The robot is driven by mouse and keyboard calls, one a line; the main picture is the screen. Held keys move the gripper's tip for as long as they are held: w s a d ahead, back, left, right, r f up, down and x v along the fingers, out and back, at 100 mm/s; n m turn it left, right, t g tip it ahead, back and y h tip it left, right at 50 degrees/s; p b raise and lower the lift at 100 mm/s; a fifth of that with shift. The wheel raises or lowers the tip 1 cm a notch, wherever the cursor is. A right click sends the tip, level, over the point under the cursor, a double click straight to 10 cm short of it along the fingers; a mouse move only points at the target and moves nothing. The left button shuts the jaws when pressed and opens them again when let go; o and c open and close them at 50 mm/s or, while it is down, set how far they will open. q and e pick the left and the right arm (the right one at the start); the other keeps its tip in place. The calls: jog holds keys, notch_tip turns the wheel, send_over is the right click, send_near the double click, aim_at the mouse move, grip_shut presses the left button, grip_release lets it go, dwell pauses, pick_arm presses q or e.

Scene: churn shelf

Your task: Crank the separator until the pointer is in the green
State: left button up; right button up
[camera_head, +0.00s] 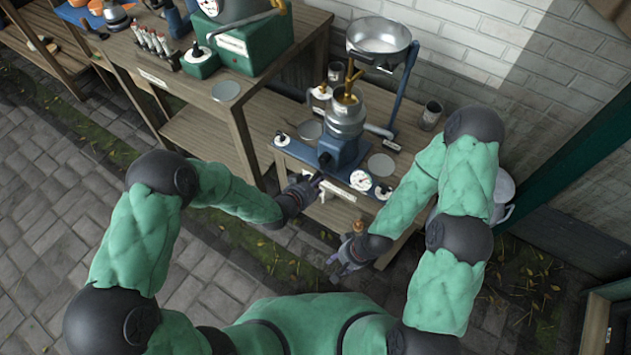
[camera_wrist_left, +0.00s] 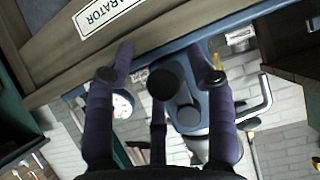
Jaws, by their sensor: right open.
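The separator (camera_head: 343,125) stands on a low wooden table, with a blue body, metal bowls and brass spouts. A white dial gauge (camera_head: 360,180) is on its blue base plate; its pointer is too small to read. My left gripper (camera_head: 313,183) is at the table's front edge, just in front of the separator. In the left wrist view its purple fingers (camera_wrist_left: 168,62) are spread, with a dark round knob-like end (camera_wrist_left: 163,82) between them; I cannot tell whether they touch it. My right gripper (camera_head: 338,262) is open and empty, low in front of the table.
A green machine (camera_head: 262,45) stands on the taller wooden bench at the left. A dark cup (camera_head: 431,114) is right of the separator. A metal can (camera_head: 502,190) stands by the brick wall. The paved floor in front is clear.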

pick_arm(q)
jog(key=shift+w+r, duration=0.1)
jog(key=shift+r, duration=0.1)
dwell(0.3)
jog(key=shift+s+a+r, duration=0.15)
jog(key=shift+s+r, duration=0.05)
jog(key=p+v, duration=0.4)
jog(key=v, duration=0.3)
jog(key=shift+s+a, duration=0.15)
jog(key=shift+s, duration=0.05)
dwell(0.3)
dwell(0.5)
